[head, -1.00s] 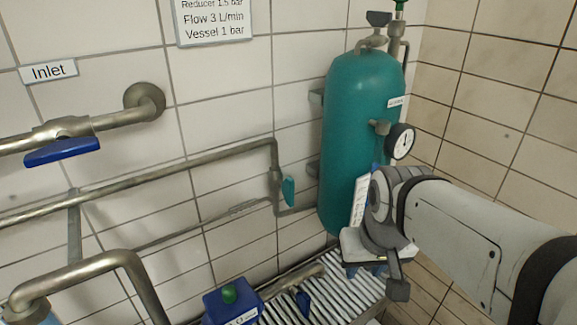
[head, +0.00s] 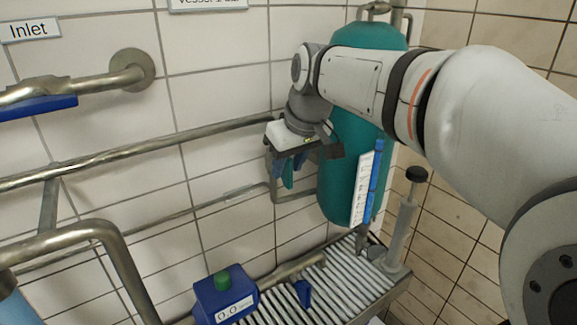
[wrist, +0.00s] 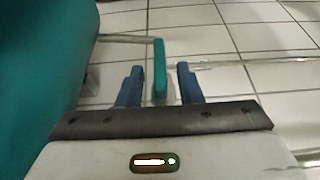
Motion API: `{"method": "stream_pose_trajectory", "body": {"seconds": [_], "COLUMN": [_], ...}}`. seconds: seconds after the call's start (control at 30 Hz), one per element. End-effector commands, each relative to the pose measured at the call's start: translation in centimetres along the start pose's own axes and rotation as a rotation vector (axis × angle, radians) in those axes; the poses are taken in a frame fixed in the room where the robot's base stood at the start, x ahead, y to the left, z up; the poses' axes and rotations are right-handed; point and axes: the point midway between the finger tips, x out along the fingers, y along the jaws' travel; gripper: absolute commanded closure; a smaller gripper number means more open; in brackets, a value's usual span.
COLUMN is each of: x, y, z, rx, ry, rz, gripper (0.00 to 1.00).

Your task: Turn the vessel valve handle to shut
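The teal valve handle (wrist: 159,72) hangs on the pipe next to the teal vessel (head: 352,165). It points down the wall; in the head view its lower end (head: 288,178) shows below my gripper. My gripper (head: 290,165) is open, with its blue fingers pointing down in front of the wall. In the wrist view the handle appears between the two fingertips (wrist: 160,80), with a gap on each side. I cannot tell how deep it lies between them. The valve body is hidden by my gripper in the head view.
A blue box with a green button (head: 222,280) and a slatted bench (head: 335,285) lie below. A hand pump (head: 402,225) stands right of the vessel. The Inlet pipe with a blue handle (head: 40,106) is at left. Pipes (head: 120,155) run along the tiled wall.

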Motion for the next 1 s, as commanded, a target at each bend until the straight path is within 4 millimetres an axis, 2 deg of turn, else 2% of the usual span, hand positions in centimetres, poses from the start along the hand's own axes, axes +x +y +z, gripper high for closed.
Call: {"method": "stream_pose_trajectory", "body": {"seconds": [0.1, 0.2, 0.5, 0.9, 1.0], "x": [1.5, 2.2, 2.4, 2.4, 2.4], "y": [0.0, 0.0, 0.0, -0.1, -0.1], "z": [0.0, 0.0, 0.0, 0.0, 0.0], "rx": [0.0, 0.0, 0.0, -0.001, -0.001], "ry": [-0.001, -0.001, 0.001, 0.0, 0.0], "rz": [-0.001, 0.0, 0.0, 0.0, 0.0], "gripper": [0.67, 0.67, 0.67, 1.0, 1.0]}}
